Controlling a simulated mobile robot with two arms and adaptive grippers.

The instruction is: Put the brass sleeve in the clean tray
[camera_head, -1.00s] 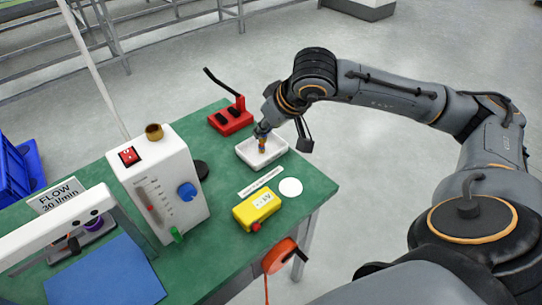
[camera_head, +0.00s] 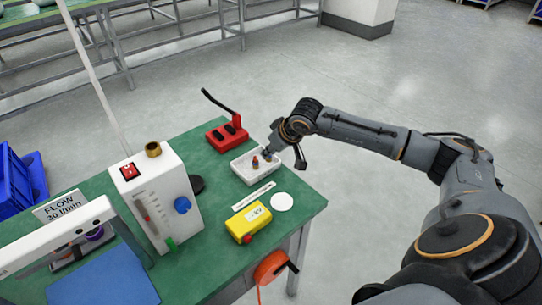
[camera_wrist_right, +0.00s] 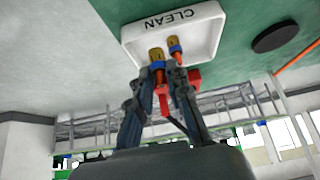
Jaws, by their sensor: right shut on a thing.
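The clean tray (camera_head: 240,172) is white, on the green bench; its CLEAN lettering shows in the right wrist view (camera_wrist_right: 133,40). My right gripper (camera_head: 267,154) is low at the tray's right side. In the wrist view its fingers (camera_wrist_right: 168,82) are shut on a brass-ended piece with blue and red bands, seemingly the brass sleeve (camera_wrist_right: 157,54). It is over the tray; whether it touches the floor cannot be told. A similar banded piece (camera_head: 255,163) stands in the tray, left of the gripper; it also shows in the wrist view (camera_wrist_right: 174,43). My left gripper is out of view.
A white flow unit (camera_head: 150,200) with a brass ring (camera_head: 153,149) on top stands left of the tray. A red box with a black lever (camera_head: 227,136) is behind. A yellow meter (camera_head: 248,222), white disc (camera_head: 282,201) and black disc (camera_head: 197,184) lie nearby.

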